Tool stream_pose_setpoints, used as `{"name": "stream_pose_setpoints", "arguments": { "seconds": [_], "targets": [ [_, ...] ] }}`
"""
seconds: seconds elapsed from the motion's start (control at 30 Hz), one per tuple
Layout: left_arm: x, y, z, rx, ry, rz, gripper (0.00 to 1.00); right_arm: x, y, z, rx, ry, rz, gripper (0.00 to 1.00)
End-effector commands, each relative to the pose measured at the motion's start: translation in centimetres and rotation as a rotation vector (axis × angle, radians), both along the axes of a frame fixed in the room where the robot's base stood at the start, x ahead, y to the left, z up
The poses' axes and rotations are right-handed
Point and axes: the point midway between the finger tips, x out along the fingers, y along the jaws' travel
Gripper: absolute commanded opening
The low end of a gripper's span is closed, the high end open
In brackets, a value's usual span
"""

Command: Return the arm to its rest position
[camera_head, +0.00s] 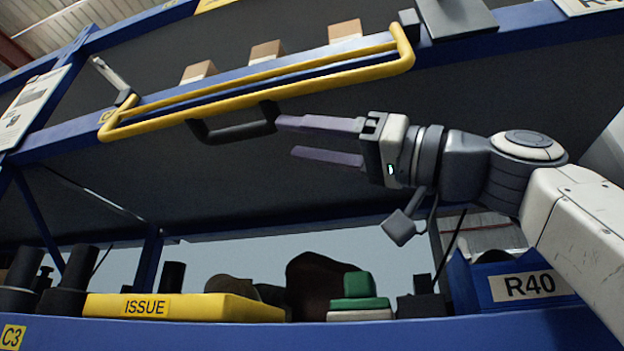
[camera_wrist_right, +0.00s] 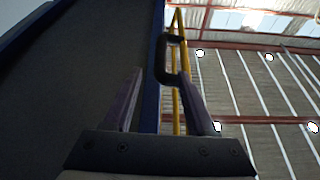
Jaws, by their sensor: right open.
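My right gripper (camera_head: 292,138) is open in the head view, its two purple fingers pointing left. Its upper fingertip is close to the right end of a black handle (camera_head: 235,132) that hangs under a yellow bar frame (camera_head: 250,88); I cannot tell whether they touch. In the right wrist view the open fingers (camera_wrist_right: 160,90) show with the black handle (camera_wrist_right: 162,62) near the right fingertip and the yellow bars (camera_wrist_right: 181,40) behind it. My left gripper is not in view.
The yellow frame is on a blue shelf beam with several small boxes (camera_head: 266,51) above. Below, a lower shelf holds a yellow ISSUE tray (camera_head: 185,307), green blocks (camera_head: 358,285), dark cylinders and a blue R40 bin (camera_head: 528,285). The space between the shelves below my gripper is open.

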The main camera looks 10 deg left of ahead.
Motion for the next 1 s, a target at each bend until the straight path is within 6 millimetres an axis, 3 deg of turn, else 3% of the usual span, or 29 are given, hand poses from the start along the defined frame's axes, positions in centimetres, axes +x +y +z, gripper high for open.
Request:
{"name": "stream_pose_setpoints", "arguments": {
  "seconds": [0.2,0.8,0.87,1.0],
  "targets": [
    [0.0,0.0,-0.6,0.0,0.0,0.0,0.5,-0.2,-1.1,-0.4,0.0,-0.001,0.0,0.57],
    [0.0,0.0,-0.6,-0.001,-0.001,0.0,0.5,-0.2,-1.1,-0.5,-0.002,-0.002,0.002,0.57],
    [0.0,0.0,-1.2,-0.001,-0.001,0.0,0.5,-0.6,-1.0,-1.2,-0.013,-0.002,0.008,0.57],
    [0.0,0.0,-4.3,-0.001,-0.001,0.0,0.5,-3.0,-0.8,-5.8,-0.09,-0.013,0.063,0.57]
  ]
}}
